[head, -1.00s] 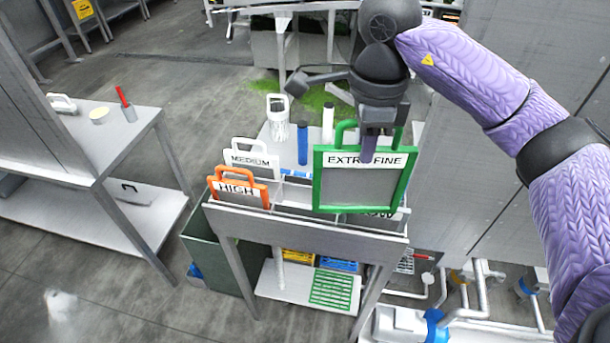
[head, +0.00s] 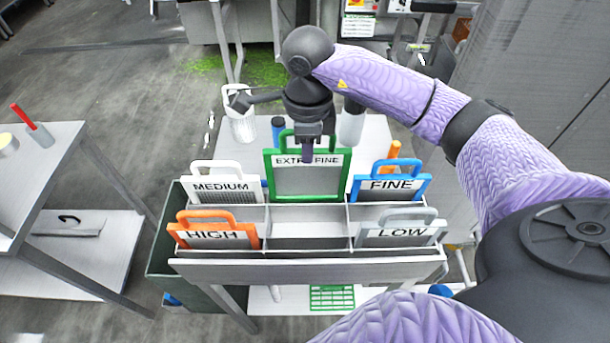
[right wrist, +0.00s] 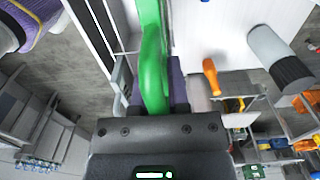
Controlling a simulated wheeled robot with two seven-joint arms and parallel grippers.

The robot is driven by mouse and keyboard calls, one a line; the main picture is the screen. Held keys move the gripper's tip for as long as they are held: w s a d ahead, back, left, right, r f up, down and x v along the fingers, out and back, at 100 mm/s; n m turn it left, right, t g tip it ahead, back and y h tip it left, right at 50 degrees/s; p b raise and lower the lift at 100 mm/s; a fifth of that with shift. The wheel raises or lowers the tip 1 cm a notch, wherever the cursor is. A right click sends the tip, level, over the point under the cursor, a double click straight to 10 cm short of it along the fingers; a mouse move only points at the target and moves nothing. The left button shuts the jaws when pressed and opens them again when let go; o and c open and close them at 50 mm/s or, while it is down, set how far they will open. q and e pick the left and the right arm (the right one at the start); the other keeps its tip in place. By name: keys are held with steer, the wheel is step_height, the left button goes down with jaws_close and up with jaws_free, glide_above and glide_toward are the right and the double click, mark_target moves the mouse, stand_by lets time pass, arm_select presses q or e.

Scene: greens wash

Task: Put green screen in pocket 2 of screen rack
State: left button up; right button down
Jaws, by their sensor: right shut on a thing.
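The green screen (head: 308,180), labelled EXTRA FINE, is upright at the back middle of the screen rack (head: 300,270). Its bottom green bar shows at the rack's back row; I cannot tell whether its lower edge is inside the pocket. My right gripper (head: 305,150) is shut on its top handle, which fills the middle of the right wrist view (right wrist: 152,60). The rack has a back row and a front row, with dividers. The front middle compartment is empty. My left gripper is not in view.
The white MEDIUM screen (head: 222,186) and blue FINE screen (head: 392,184) flank the green one in the back row. The orange HIGH screen (head: 213,234) and grey LOW screen (head: 402,232) stand in front. A side table (head: 45,160) is at left.

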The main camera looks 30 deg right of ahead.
glide_above(307, 197)
steer(key=f, duration=0.7)
steer(key=shift+w+d+f+b, duration=0.15)
steer(key=shift+w+f+b, duration=0.05)
steer(key=shift+w+b, duration=0.2)
steer(key=c, duration=0.6)
jaws_free()
step_height(307, 197, up, 12)
steer(key=shift+r+p, duration=0.1)
steer(key=shift+p, duration=0.55)
